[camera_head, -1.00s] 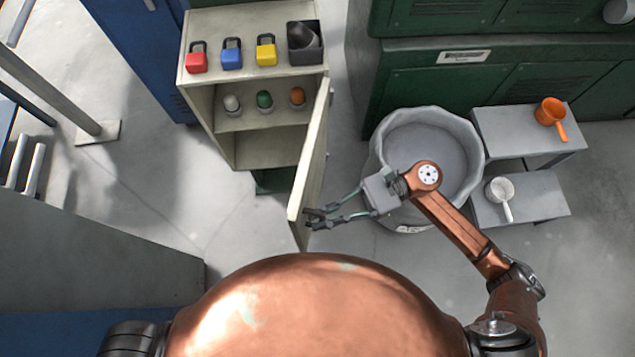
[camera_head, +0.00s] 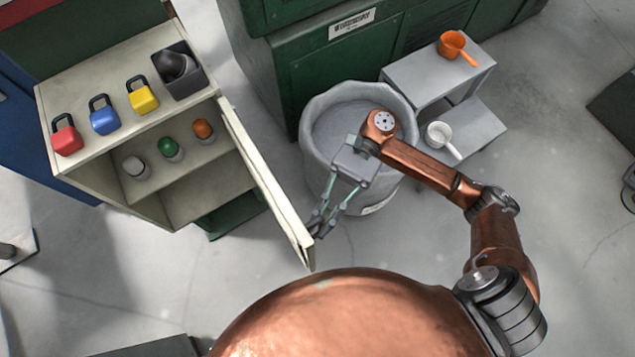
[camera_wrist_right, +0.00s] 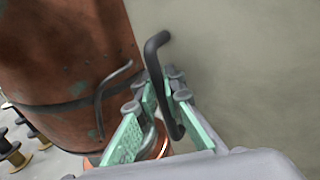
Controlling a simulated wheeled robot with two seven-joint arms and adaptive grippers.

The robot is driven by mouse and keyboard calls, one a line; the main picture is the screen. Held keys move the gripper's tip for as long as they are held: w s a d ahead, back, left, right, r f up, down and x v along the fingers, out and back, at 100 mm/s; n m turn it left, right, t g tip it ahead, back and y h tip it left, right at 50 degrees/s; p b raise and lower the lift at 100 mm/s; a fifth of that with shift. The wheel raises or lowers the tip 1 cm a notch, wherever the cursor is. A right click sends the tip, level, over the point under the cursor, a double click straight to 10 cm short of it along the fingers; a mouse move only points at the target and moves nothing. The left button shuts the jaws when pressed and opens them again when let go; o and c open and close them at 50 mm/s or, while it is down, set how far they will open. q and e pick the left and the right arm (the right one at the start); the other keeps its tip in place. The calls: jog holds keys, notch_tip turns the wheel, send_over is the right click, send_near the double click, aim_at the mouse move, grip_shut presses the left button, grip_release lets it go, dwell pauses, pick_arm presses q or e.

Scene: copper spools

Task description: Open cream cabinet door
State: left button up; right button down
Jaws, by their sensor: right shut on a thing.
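The cream cabinet (camera_head: 100,185) stands at the left in the head view. Its cream door (camera_head: 262,180) is swung wide open, and shelves with several small items show inside. My right gripper (camera_head: 318,226) is at the outer face of the door near its free edge. In the right wrist view, its green-sided fingers (camera_wrist_right: 165,98) are shut on a dark bent handle (camera_wrist_right: 160,75) on the door's pale panel (camera_wrist_right: 235,60). The handle hardly shows in the head view. My left gripper is not in view.
Red (camera_head: 67,138), blue (camera_head: 104,118) and yellow (camera_head: 142,98) padlocks and a dark bin (camera_head: 190,82) sit on the cabinet top. A grey tub (camera_head: 312,140) stands close behind my right gripper. A grey step stand (camera_head: 410,80) holds an orange pot (camera_head: 452,44) and a white one (camera_head: 438,135).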

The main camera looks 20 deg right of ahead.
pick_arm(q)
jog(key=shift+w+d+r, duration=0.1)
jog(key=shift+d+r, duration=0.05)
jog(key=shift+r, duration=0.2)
pick_arm(e)
jog(key=shift+w+d+r, duration=0.1)
jog(key=shift+w+r, duration=0.05)
jog(key=c, duration=2.3)
grip_release()
jog(key=v, duration=1.2)
